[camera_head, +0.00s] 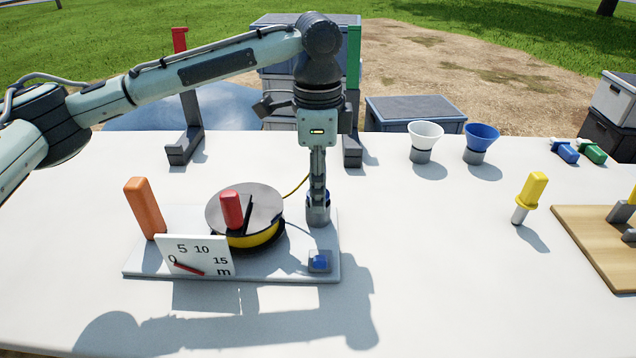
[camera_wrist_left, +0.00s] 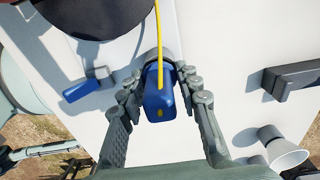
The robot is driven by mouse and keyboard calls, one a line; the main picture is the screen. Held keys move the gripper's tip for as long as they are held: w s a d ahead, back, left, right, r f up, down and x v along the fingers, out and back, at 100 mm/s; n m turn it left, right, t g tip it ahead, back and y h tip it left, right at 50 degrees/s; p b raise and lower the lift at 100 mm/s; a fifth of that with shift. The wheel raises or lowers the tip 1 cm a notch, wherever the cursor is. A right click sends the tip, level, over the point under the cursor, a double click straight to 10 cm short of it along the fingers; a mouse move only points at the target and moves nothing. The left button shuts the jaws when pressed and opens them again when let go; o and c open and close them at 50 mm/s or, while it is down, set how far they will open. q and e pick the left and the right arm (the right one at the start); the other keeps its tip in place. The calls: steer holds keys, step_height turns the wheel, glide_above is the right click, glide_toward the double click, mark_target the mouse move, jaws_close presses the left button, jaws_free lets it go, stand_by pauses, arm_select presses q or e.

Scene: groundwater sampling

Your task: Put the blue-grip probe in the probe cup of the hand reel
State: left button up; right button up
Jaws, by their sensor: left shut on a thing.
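The hand reel has a white base (camera_head: 290,265), a dark drum (camera_head: 262,208) with a yellow rim, and a red knob (camera_head: 231,209). Its grey probe cup (camera_head: 318,213) stands at the back right of the base. My left gripper (camera_head: 318,192) points down right over the cup, shut on the blue-grip probe (camera_wrist_left: 159,100). In the left wrist view, the fingers flank the blue grip, and a yellow cable (camera_wrist_left: 158,40) runs from it. The probe lines up with the cup; its lower end is hidden, so its depth inside cannot be told. My right gripper is out of view.
An orange handle (camera_head: 145,207) and a dial plate (camera_head: 197,256) stand on the reel's left side. A blue switch (camera_head: 320,262) is at its front right. White (camera_head: 426,134) and blue (camera_head: 481,137) funnels and a yellow-grip tool (camera_head: 531,194) stand to the right. The front table is clear.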

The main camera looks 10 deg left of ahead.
arm_select(q)
steer(key=shift+s+f, duration=0.2)
steer(key=shift+f, duration=0.35)
steer(key=o, duration=1.1)
steer(key=shift+w+f, duration=0.1)
steer(key=shift+f, duration=0.05)
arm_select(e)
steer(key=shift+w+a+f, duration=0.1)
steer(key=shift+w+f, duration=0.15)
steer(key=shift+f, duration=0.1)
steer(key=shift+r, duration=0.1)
arm_select(q)
steer(key=shift+w+r, duration=0.1)
steer(key=shift+r, duration=0.2)
step_height(320, 180, up, 2)
steer(key=shift+r+b, duration=0.15)
steer(key=shift+b, duration=0.15)
step_height(320, 180, up, 11)
steer(key=shift+f+p, duration=0.1)
steer(key=shift+p, duration=0.3)
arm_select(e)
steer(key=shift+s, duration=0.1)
